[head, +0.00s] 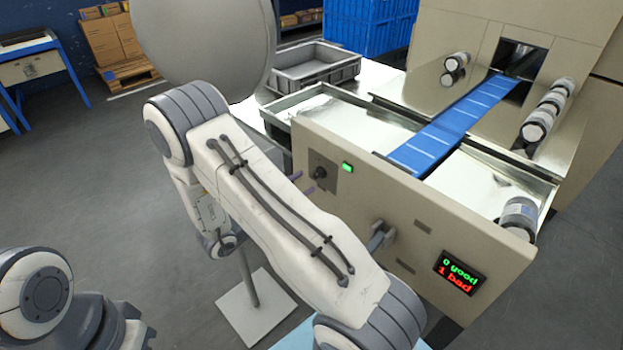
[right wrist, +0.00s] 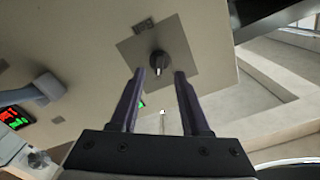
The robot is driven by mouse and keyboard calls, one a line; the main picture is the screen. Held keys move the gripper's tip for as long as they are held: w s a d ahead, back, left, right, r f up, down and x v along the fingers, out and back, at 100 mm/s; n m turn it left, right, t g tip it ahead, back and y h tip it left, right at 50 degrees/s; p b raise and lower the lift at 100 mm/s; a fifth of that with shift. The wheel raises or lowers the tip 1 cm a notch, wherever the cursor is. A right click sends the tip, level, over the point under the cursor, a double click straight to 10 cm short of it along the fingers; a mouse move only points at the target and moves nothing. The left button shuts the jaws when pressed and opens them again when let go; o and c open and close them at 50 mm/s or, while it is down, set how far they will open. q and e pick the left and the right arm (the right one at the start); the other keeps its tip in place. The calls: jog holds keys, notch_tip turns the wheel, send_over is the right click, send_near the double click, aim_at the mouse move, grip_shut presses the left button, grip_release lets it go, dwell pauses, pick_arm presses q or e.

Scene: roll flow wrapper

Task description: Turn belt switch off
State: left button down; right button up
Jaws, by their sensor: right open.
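The belt switch is a black rotary knob (head: 320,172) on a grey square plate on the beige machine panel. A lit green lamp (head: 347,168) sits beside it. In the right wrist view the knob (right wrist: 160,60) has a pale mark pointing down in the picture. My right gripper (head: 302,184) is mostly hidden behind my arm in the head view; only its dark fingertips show near the plate. In the right wrist view the gripper (right wrist: 160,73) is open and empty, its fingers on either side below the knob, apparently not touching it. My left gripper is not visible.
The panel carries a grey handle (head: 381,236) and a display (head: 460,272) reading "0 good 1 bad". A blue belt (head: 450,130) runs into the machine behind the panel. A cylindrical roll (head: 519,217) stands at the right. A grey crate (head: 315,66) is behind.

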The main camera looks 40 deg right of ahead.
aim_at(316, 176)
jog(key=d, duration=0.4)
jog(key=shift+w, duration=0.1)
grip_shut()
